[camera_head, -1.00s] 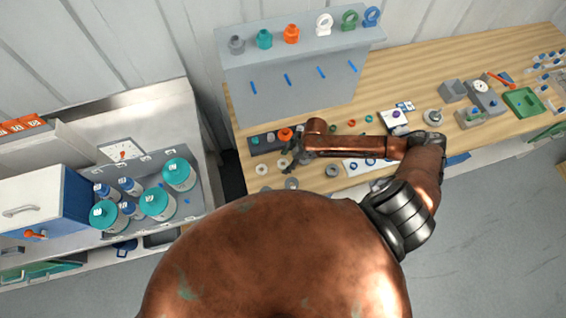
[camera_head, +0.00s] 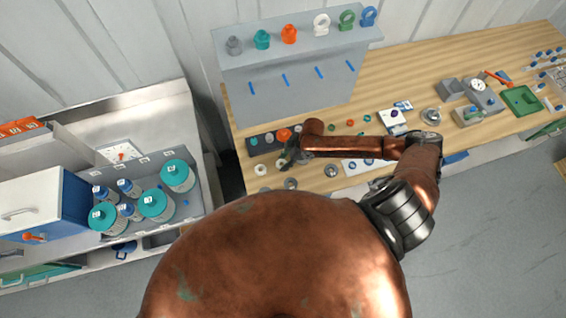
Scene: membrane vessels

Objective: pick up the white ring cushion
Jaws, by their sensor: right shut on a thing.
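My right gripper (camera_head: 283,161) is over the left part of the wooden bench, near its front edge, below the dark strip of fittings. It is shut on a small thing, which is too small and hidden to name. A pale, whitish ring (camera_head: 261,170) lies on the bench just left of the gripper, apart from it. It looks like a white ring cushion, but I cannot be sure. My left gripper is not in view.
Grey rings (camera_head: 290,183) lie near the bench's front edge. A grey shelf unit (camera_head: 300,95) with coloured fittings stands behind the gripper. A tray of teal-lidded jars (camera_head: 155,202) stands at the left. My copper arm hides part of the bench.

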